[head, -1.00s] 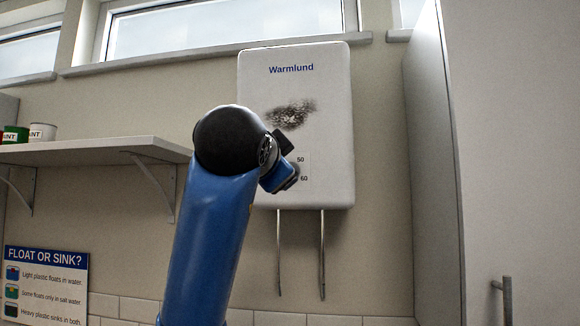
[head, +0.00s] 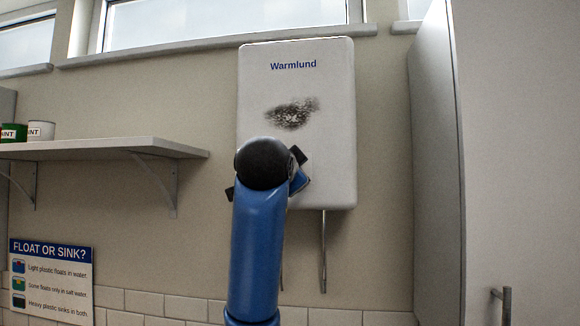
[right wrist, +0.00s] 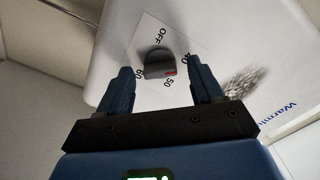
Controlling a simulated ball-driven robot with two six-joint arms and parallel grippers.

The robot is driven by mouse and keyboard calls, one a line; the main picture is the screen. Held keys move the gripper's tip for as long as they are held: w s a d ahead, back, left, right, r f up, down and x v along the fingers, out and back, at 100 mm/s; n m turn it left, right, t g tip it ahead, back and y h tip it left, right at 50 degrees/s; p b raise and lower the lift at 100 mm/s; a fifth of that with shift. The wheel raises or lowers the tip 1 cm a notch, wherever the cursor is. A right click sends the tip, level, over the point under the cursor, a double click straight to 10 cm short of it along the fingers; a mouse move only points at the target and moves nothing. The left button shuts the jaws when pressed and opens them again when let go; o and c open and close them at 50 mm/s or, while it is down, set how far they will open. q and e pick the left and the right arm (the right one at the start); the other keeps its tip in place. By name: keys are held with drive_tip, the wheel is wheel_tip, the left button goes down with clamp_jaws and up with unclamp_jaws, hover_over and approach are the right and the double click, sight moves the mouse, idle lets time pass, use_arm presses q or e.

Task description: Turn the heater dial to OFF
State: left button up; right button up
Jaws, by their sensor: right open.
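The white Warmlund heater (head: 335,130) hangs on the wall in the head view, with a dark scorch mark on its front. Its dark dial (right wrist: 158,62) shows in the right wrist view, on a white scale plate with OFF, 50, 60 and a partly hidden number. A red mark on the dial sits at its lower right, near the 50. My right gripper (right wrist: 161,67) is open, with one finger on each side of the dial in the picture; contact cannot be told. In the head view my right arm hides the dial. My left gripper is not in view.
Two pipes (head: 323,250) run down below the heater. A tall pale cabinet (head: 520,150) stands close on the right. A float-or-sink poster (head: 50,280) is at the lower left.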

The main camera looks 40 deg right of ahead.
drive_tip(key=shift+d, duration=0.1)
drive_tip(key=shift+c, duration=0.5)
drive_tip(key=c, duration=1)
drive_tip(key=shift+o, duration=0.2)
drive_tip(key=shift+f+n, duration=0.1)
drive_tip(key=shift+n, duration=0.3)
drive_tip(key=shift+n+b, duration=2.2)
drive_tip(key=shift+n, duration=5.3)
drive_tip(key=shift+w, duration=0.1)
